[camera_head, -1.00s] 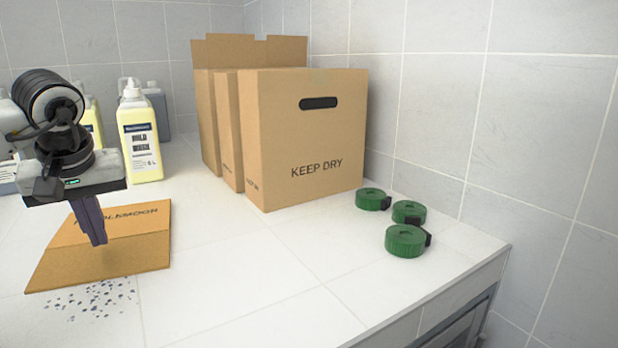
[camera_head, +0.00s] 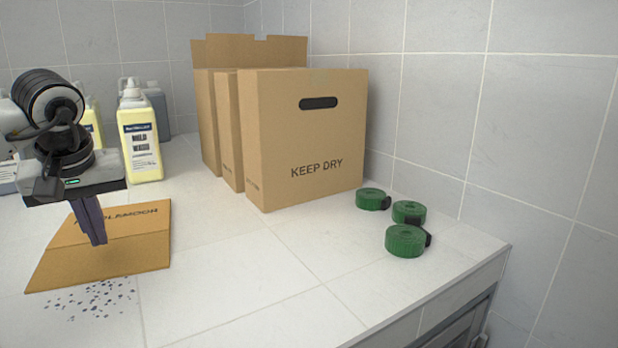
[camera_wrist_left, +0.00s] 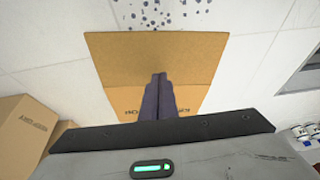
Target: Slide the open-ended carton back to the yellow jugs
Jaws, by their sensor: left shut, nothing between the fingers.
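A low brown carton (camera_head: 115,255) with dark lettering on top lies on the white counter at the left, in front of the yellow jugs. It also shows in the left wrist view (camera_wrist_left: 204,62). I cannot make out its open end. My left gripper (camera_head: 98,242) is shut and empty, its fingers pointing down over the carton; in the left wrist view the fingertips (camera_wrist_left: 158,78) overlap it. I cannot tell whether they touch. One yellow jug (camera_head: 140,145) with a white label stands behind the carton; another yellow jug (camera_head: 92,120) is partly hidden by my left arm. My right gripper is out of view.
Tall brown cartons stand in the middle, the front one (camera_head: 310,135) marked KEEP DRY. Several green rolls (camera_head: 405,240) lie near the right counter edge. A grey jug (camera_head: 157,108) stands behind the yellow one. Dark specks (camera_head: 95,300) mark the counter before the low carton. The front middle is clear.

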